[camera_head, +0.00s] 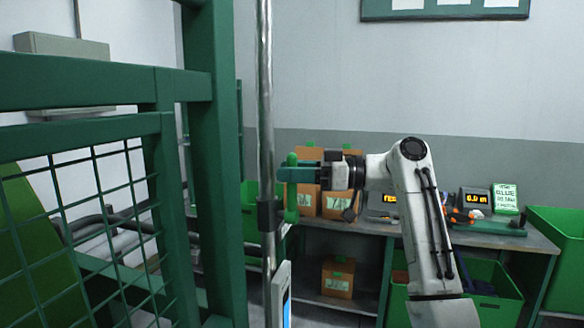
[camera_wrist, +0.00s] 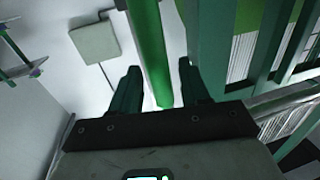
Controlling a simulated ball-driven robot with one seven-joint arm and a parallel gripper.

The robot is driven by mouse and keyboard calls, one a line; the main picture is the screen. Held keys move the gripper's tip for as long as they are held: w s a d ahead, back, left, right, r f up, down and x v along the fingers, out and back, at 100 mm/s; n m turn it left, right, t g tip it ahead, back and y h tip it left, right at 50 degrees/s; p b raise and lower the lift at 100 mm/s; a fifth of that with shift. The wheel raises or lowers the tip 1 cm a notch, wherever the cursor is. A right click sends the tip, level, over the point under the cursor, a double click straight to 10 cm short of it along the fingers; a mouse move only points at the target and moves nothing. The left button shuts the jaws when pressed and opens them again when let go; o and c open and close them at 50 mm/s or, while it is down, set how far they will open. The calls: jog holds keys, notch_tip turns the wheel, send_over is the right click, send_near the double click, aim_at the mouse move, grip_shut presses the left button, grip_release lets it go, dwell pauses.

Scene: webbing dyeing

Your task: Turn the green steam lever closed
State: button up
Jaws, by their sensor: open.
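The green steam lever (camera_head: 291,205) stands upright beside a dark fitting (camera_head: 270,215) on a vertical steel pipe (camera_head: 264,90). My gripper (camera_head: 284,173) reaches in from the right at the height of the lever's upper part. In the wrist view the bright green lever (camera_wrist: 150,45) runs between the two dark green fingers of my gripper (camera_wrist: 158,78). The fingers are open, with a gap visible on each side of the lever. Contact between them cannot be seen.
A green frame with wire mesh (camera_head: 160,180) stands left of the pipe. A workbench (camera_head: 505,239) behind carries cardboard boxes and displays. Green bins (camera_head: 562,235) are at the right. A grey wall box (camera_wrist: 95,43) shows in the wrist view. A light-coloured panel (camera_head: 281,292) is below the lever.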

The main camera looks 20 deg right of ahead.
jog(key=shift+a, duration=0.15)
jog(key=shift+c, duration=0.3)
grip_shut()
